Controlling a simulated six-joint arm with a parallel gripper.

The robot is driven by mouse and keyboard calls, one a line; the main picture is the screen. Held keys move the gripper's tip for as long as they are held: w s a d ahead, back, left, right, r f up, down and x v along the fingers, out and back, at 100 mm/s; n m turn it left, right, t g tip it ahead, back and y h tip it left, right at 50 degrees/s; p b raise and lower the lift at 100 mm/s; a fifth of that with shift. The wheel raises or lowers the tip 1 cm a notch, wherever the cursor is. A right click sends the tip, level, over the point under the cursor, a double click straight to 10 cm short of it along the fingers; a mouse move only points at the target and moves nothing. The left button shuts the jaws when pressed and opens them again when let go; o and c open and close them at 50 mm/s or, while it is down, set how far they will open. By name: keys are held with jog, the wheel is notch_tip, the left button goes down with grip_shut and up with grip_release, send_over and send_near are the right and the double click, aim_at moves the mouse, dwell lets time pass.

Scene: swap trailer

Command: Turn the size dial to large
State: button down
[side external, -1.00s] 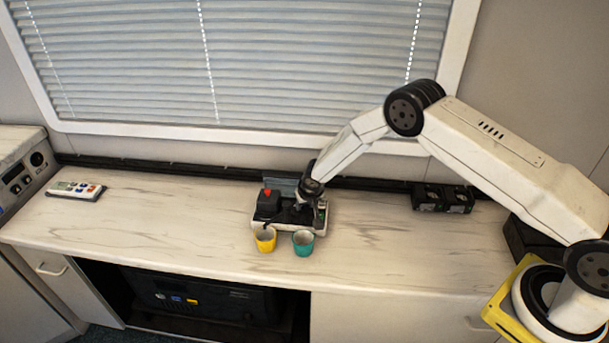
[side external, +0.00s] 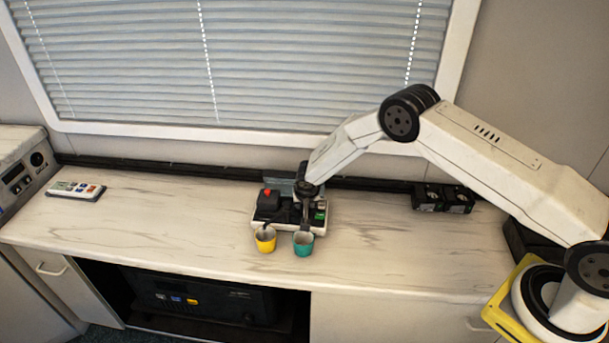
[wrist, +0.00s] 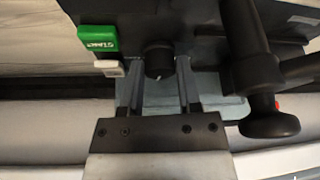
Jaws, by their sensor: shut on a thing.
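The coffee machine (side external: 288,226) stands on the counter with its white base and dark top. In the wrist view its round black size dial (wrist: 158,62) has a small light mark on its rim. My gripper (wrist: 158,72) points down at the machine, with one finger on each side of the dial, shut on it. In the side external view my gripper (side external: 304,208) hides the dial. The green start button (wrist: 98,40) is beside the dial, with a small white switch (wrist: 109,68) next to it. I cannot read any size labels.
A black lever with a rounded knob (wrist: 270,124) is near my gripper. A remote (side external: 76,190) lies at left; black boxes (side external: 442,198) lie at right.

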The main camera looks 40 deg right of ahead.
jog(key=shift+c, duration=1.5)
grip_release()
jog(key=shift+n+y, duration=0.3)
jog(key=shift+n, duration=0.5)
jog(key=shift+n, duration=0.6)
jog(key=shift+d+n+t+y, duration=0.1)
jog(key=shift+n+t+y, duration=0.2)
jog(key=shift+n+y, duration=0.9)
jog(key=shift+n+y, duration=0.6)
jog(key=shift+n, duration=2.2)
